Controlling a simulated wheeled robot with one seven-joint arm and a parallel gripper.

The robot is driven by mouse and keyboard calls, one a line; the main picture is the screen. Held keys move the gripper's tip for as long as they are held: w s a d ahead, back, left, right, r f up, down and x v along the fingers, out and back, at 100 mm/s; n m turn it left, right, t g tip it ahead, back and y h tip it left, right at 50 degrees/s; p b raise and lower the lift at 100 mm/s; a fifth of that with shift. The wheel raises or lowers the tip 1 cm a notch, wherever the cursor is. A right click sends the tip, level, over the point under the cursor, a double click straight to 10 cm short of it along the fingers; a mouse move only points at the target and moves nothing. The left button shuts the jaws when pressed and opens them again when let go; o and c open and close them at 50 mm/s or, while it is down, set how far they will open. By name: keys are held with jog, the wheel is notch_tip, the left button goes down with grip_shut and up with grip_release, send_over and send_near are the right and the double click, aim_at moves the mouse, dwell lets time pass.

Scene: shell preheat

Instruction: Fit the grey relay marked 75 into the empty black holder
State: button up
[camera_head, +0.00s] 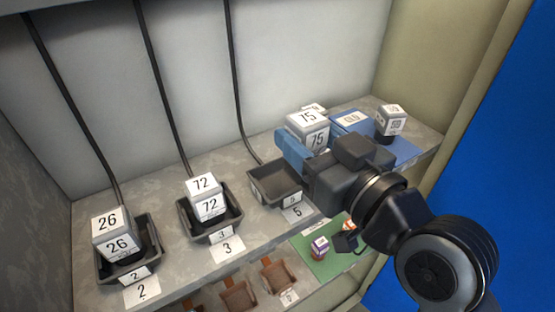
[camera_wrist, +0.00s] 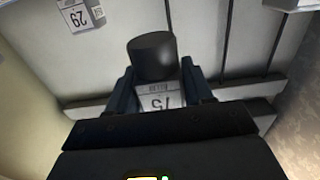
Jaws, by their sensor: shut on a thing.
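The grey relay marked 75 (camera_head: 308,127) is in my gripper (camera_head: 318,155), in front of the blue parts at the back right. In the wrist view my gripper (camera_wrist: 159,84) has a finger on each side of the relay (camera_wrist: 160,102), and its round black end (camera_wrist: 153,57) sticks out beyond the fingertips. The empty black holder (camera_head: 276,183), with a 5 label in front, stands on the shelf to the lower left of the held relay. Nothing sits in it. The relay is apart from it, and my gripper hides part of the shelf beside it.
Relays marked 26 (camera_head: 115,234) and 72 (camera_head: 205,198) sit in holders 2 and 3 to the left. Another white-topped relay (camera_head: 391,119) stands at the right on blue. Brown holders (camera_head: 238,297) and a green mat (camera_head: 318,262) lie lower down. Black cables hang along the wall.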

jog(key=a, duration=0.1)
jog(key=w+a+f, duration=0.1)
jog(key=a+f, duration=0.1)
jog(key=shift+w+a+f, duration=0.25)
jog(key=shift+w+a, duration=0.15)
notch_tip(320, 180, down, 4)
jog(key=shift+f, duration=0.1)
jog(key=shift+f, duration=0.35)
jog(key=o, duration=1.1)
jog(key=shift+r, duration=0.2)
